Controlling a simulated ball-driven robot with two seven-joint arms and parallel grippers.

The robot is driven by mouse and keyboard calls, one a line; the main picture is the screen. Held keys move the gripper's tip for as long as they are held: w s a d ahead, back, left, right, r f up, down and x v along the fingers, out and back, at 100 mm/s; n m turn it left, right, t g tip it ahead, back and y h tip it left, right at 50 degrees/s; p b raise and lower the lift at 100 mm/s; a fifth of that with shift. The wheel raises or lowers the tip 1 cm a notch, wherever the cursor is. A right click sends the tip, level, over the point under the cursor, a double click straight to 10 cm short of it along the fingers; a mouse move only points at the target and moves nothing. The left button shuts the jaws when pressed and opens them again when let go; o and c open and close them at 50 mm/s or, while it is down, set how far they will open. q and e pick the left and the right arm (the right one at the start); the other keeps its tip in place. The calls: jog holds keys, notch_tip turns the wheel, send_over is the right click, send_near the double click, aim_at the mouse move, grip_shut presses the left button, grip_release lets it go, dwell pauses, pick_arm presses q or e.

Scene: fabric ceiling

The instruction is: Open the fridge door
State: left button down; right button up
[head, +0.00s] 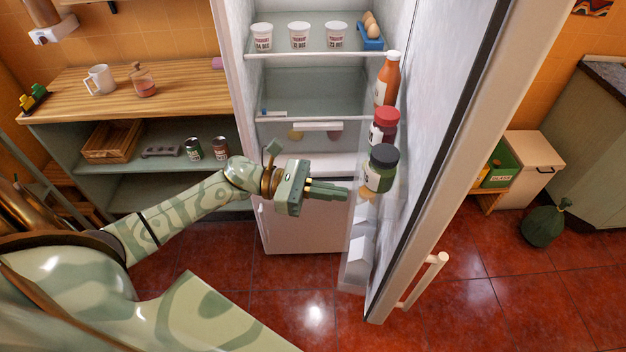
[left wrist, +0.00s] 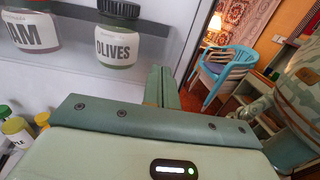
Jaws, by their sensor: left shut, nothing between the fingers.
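The fridge door (head: 450,140) stands wide open in the head view, swung out to the right, with its pale handle (head: 428,279) on the outer side. The fridge interior (head: 320,85) is exposed. My left gripper (head: 345,193) is shut and empty, beside the inner side of the door, near the olives jar (head: 381,168) on a door shelf. In the left wrist view the closed fingers (left wrist: 160,86) point toward the door's inner side, just right of the olives jar (left wrist: 118,35). My right gripper is not in view.
Door shelves hold an orange bottle (head: 386,80) and a jam jar (head: 383,127). Yoghurt cups (head: 299,36) stand inside the fridge. A wooden counter (head: 180,85) is at left. A bin (head: 527,170) and a green bag (head: 545,225) are at right. Red floor is clear in front.

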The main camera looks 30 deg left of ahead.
pick_arm(q)
jog(key=shift+d, duration=0.25)
jog(key=n+t+y+p, duration=0.2)
jog(key=n+t+p, duration=0.1)
jog(key=t, duration=0.1)
send_near(408, 216)
jog(key=x, duration=1)
jog(key=shift+s+r, duration=0.1)
jog(key=s+d+b+x, duration=0.1)
jog(key=s+x, duration=0.1)
jog(key=x, duration=1.2)
jog(key=shift+d+f+b, duration=0.25)
jog(key=shift+b, duration=0.15)
jog(key=shift+w+a, duration=0.1)
